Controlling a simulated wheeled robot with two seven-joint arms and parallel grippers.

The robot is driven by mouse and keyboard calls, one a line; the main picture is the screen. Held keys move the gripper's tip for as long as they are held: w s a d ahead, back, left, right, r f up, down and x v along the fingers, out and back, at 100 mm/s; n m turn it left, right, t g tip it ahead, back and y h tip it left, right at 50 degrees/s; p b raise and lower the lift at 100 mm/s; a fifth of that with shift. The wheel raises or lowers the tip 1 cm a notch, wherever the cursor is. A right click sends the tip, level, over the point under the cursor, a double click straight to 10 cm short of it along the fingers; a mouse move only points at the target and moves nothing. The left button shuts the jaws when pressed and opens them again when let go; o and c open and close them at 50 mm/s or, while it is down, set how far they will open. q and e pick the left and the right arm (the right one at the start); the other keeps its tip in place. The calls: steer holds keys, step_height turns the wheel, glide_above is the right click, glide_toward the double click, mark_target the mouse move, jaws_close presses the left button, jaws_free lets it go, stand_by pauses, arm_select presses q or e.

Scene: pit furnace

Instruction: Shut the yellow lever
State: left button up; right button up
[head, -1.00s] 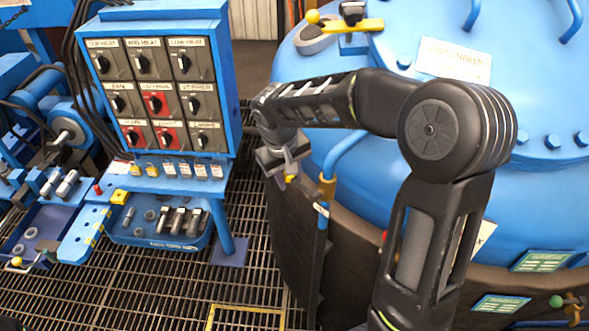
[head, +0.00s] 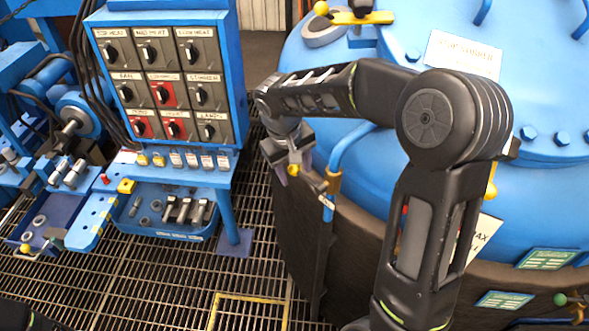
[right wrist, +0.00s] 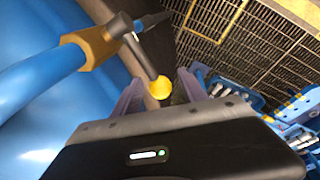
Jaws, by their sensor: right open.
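A small valve lever with a yellow ball knob (head: 293,170) sits on the upright blue pipe at the furnace's left side. In the right wrist view, its dark rod runs from the brass-coloured fitting (right wrist: 97,47) to the yellow knob (right wrist: 160,87). My right gripper (head: 290,158) is open at the knob; the knob appears between the spread fingers (right wrist: 160,98) in the wrist view. I cannot tell whether a finger touches it. My left gripper is not in view.
The blue furnace (head: 400,80) fills the right side. Another yellow handle (head: 365,18) lies on its lid. A switch panel (head: 165,85) stands left, above a blue tool tray (head: 158,228). The grating floor (head: 170,285) between is clear.

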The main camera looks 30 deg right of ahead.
steer(key=b+v, duration=0.1)
steer(key=v, duration=0.6)
steer(key=shift+r, duration=0.3)
steer(key=shift+a, duration=0.15)
